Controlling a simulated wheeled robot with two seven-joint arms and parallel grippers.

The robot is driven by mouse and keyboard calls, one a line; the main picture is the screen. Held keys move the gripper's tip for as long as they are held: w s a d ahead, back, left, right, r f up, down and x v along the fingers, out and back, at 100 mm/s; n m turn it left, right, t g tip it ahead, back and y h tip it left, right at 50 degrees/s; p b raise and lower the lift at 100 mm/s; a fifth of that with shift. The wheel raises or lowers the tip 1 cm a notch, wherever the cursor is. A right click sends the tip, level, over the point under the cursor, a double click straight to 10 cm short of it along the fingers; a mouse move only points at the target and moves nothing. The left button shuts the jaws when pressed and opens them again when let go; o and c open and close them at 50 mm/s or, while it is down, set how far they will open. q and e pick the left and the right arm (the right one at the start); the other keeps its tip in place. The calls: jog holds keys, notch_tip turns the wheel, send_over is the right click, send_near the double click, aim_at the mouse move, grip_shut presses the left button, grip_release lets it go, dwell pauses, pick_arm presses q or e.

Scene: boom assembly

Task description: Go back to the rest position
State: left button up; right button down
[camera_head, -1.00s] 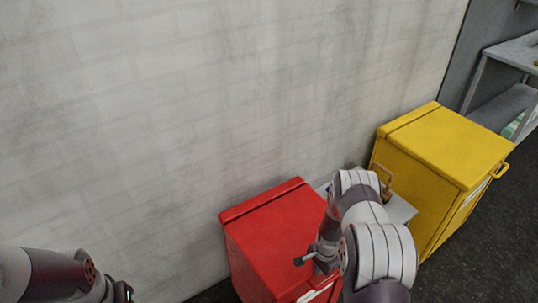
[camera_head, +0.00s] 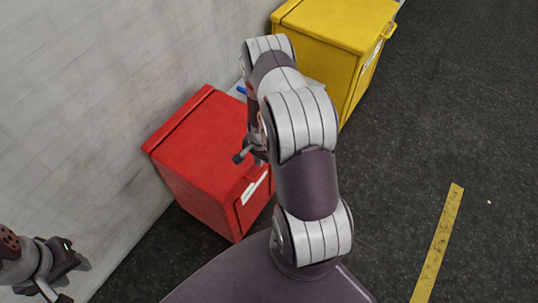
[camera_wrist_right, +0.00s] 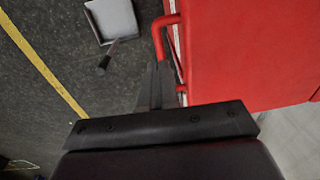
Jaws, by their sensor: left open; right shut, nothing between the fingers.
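My left gripper (camera_head: 62,266) is at the lower left of the head view, beside the pale wall; it is open and I see nothing in it. My right arm reaches up through the middle of the head view. Its gripper (camera_head: 243,154) is in front of the red cabinet's top, partly hidden by the arm. In the right wrist view, the right gripper's fingers (camera_wrist_right: 157,84) are shut together and empty. They appear close to the red cabinet's handle (camera_wrist_right: 160,42); I cannot tell whether they touch it.
The red cabinet (camera_head: 200,150) stands against the wall, with the yellow cabinet (camera_head: 335,25) behind it. A small blue item (camera_head: 241,90) shows between them. Dark floor with a yellow line (camera_head: 438,240) is clear at right. A grey tray-like thing (camera_wrist_right: 115,18) is in the wrist view.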

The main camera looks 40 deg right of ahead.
jog(key=shift+s+r+n, duration=0.8)
jog(key=shift+s+r, duration=0.55)
jog(key=shift+s, duration=1.8)
pick_arm(q)
jog(key=p, duration=0.1)
jog(key=r, duration=0.1)
jog(key=r+p, duration=0.1)
jog(key=shift+w+d+r+p, duration=0.15)
jog(key=shift+w+d+p, duration=0.1)
jog(key=shift+p, duration=0.05)
pick_arm(e)
jog(key=s+a+r+n, duration=0.1)
jog(key=a+r+n, duration=0.5)
jog(key=r, duration=0.7)
jog(key=s+a+r+n, duration=0.1)
jog(key=a+r+n, duration=0.6)
jog(key=r, duration=0.6)
jog(key=shift+a+r+t, duration=0.3)
jog(key=shift+a, duration=0.8)
pick_arm(q)
jog(key=shift+s, duration=0.15)
pick_arm(e)
jog(key=shift+s, duration=0.2)
